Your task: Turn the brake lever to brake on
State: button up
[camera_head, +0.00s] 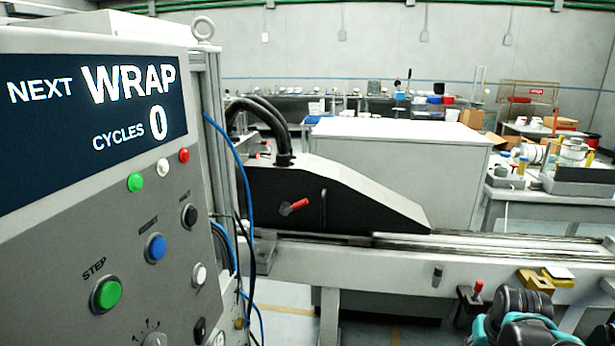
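A short lever with a red handle (293,207) sits on the side of a black sloped housing (365,210) in the middle of the head view. Its handle points up to the right from a pivot on its left. A second small lever with a red knob (477,288) stands upright from a dark block on the front of the machine bed, at the lower right. No readable label shows which of the two is the brake lever. Dark, teal-marked parts of my arm show at the bottom right corner, but I cannot make out my gripper's fingers.
A grey control panel (75,250) fills the left, with a display reading "NEXT WRAP CYCLES 0" and several buttons. Blue cables (243,190) hang beside it. The long machine bed (385,268) runs right. A white cabinet (420,150) stands behind. Yellow blocks (557,277) sit near my arm.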

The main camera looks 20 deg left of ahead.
aim_at(295, 206)
jog(key=k+u, duration=0.1)
jog(key=u, duration=0.35)
jog(key=k+u, duration=0.15)
jog(key=u, duration=0.3)
jog(key=k+u, duration=0.1)
jog(key=u, duration=0.4)
jog(key=i+l, duration=0.75)
